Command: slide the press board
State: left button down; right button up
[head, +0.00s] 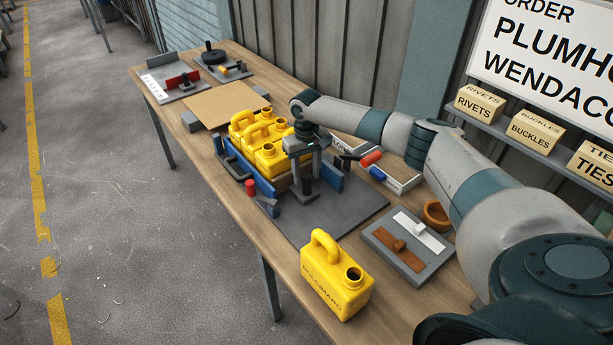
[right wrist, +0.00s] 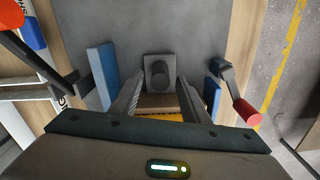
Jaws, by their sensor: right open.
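Several yellow jerry cans (head: 262,146) stand packed in a fixture with blue side plates (head: 328,179). The press board, a wooden strip (right wrist: 158,102), shows in the right wrist view between my fingers, against a yellow can edge. A grey block with a round knob (right wrist: 160,72) stands just beyond it; in the head view this grey piece (head: 304,190) shows below my gripper. My right gripper (head: 305,169) is open and points down, one finger on each side of the board's middle. I cannot tell if the fingers touch it. My left gripper is out of view.
Red-handled levers (head: 250,187) flank the fixture. A single yellow can (head: 336,275) stands at the table's front. A grey plate (head: 408,246) with brown and white pieces and a brown bowl (head: 437,214) lie right. The grey base (head: 310,226) in front of the fixture is clear.

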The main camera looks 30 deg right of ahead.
jog(key=shift+f, duration=1.35)
